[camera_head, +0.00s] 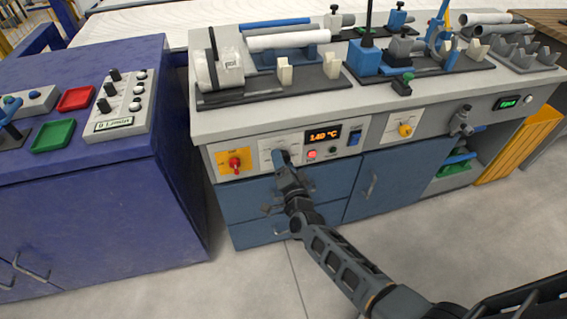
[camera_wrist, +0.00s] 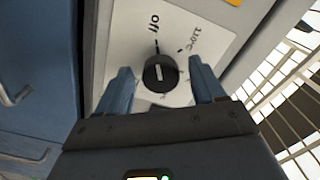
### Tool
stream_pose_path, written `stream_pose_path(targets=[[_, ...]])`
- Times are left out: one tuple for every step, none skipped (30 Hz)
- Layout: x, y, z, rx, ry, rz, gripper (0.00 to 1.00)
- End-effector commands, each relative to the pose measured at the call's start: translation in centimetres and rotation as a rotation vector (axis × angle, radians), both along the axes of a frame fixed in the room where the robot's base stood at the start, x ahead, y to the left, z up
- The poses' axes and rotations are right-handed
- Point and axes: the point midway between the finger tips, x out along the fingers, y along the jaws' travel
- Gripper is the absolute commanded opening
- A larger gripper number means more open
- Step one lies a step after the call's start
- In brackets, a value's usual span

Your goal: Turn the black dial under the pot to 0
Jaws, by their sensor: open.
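The black dial (camera_wrist: 160,74) sits on a white plate (camera_wrist: 190,30) marked "off" and "110°C" in the wrist view. A short white mark shows on its face; I cannot tell exactly where it points. My gripper (camera_wrist: 160,70) is open, with one blue finger on each side of the dial; I cannot tell if they touch it. In the head view my gripper (camera_head: 282,158) is at the bench's front panel and hides the dial. A white, pot-like round unit (camera_head: 217,70) stands on the bench above.
Right of the dial are a lit display reading 140 °C (camera_head: 324,135), a red button (camera_head: 311,155) and a blue switch (camera_head: 355,137). A red knob on yellow (camera_head: 235,163) is on the left. Drawers (camera_head: 250,200) lie below. Open floor lies in front.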

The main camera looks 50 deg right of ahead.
Motion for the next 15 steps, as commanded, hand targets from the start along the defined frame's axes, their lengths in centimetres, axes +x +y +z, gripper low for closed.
stream_pose_path(targets=[[-0.5,0.3,-0.1,0.0,0.002,0.001,0.68],[-0.9,0.6,-0.1,0.001,0.003,0.001,0.68],[-1.3,0.9,0.0,0.002,0.002,0.001,0.68],[-1.7,1.2,0.0,0.003,0.002,0.002,0.68],[-2.2,1.5,-0.1,0.002,0.003,0.002,0.68],[-2.8,1.9,-0.1,0.001,0.004,0.002,0.68],[-3.2,2.2,-0.1,0.001,0.004,0.002,0.68],[-3.6,2.4,-0.1,0.002,0.003,0.001,0.68],[-4.1,2.8,-0.1,0.002,0.002,0.001,0.68],[-4.5,3.0,-0.1,0.002,0.002,0.001,0.68],[-4.8,3.2,-0.1,0.002,0.003,0.002,0.68],[-5.2,3.5,-0.1,0.001,0.003,0.002,0.68],[-5.4,3.7,-0.1,0.001,0.003,0.002,0.68],[-5.6,3.8,-0.1,0.001,0.003,0.002,0.68],[-5.8,4.0,-0.1,0.0,0.002,0.001,0.68]])
